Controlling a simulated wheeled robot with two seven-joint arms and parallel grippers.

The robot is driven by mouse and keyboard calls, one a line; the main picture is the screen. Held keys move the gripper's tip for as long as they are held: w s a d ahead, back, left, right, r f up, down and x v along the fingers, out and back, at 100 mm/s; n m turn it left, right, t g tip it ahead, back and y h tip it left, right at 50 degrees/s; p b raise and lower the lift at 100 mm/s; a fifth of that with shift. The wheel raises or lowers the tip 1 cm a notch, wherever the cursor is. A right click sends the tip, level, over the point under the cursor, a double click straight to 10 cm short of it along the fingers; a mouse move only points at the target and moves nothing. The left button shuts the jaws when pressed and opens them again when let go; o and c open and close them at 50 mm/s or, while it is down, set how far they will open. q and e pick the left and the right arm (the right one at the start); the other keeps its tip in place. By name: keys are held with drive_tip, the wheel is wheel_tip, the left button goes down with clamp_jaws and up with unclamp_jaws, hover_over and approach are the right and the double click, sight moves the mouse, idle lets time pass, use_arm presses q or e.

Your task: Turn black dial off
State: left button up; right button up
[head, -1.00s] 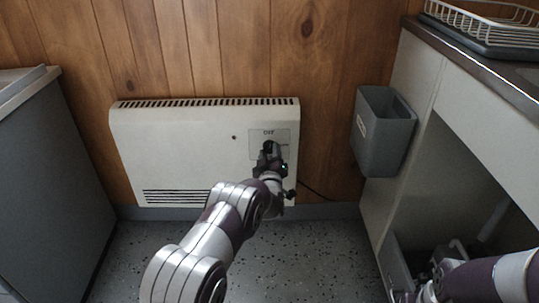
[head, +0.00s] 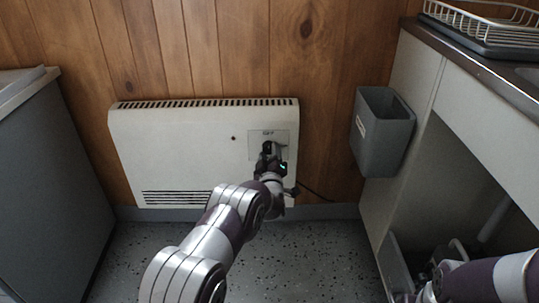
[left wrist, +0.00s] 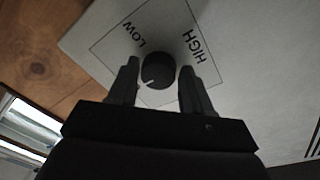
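The black dial (left wrist: 158,70) sits on the heater's square panel, with a white pointer mark toward its lower left in the left wrist view. LOW is printed to its upper left and HIGH to its upper right. In the head view, an OFF label (head: 268,134) shows above my left gripper (head: 268,148), which mostly hides the dial. In the left wrist view, the left gripper's fingers (left wrist: 160,75) stand open on either side of the dial, with narrow gaps. My right gripper (head: 428,288) is at the lower right, too unclear to read.
The cream wall heater (head: 175,150) hangs on wood panelling. A grey bin (head: 383,145) is fixed to the counter side on the right. A dark cable runs right of the heater. A grey cabinet (head: 50,190) stands left. The speckled floor between is clear.

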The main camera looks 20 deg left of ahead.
use_arm(q)
drive_tip(key=shift+o, duration=0.9)
drive_tip(key=p+v, duration=0.6)
drive_tip(key=v, duration=0.6)
drive_tip(key=shift+s, duration=0.35)
drive_tip(key=shift+d, duration=0.1)
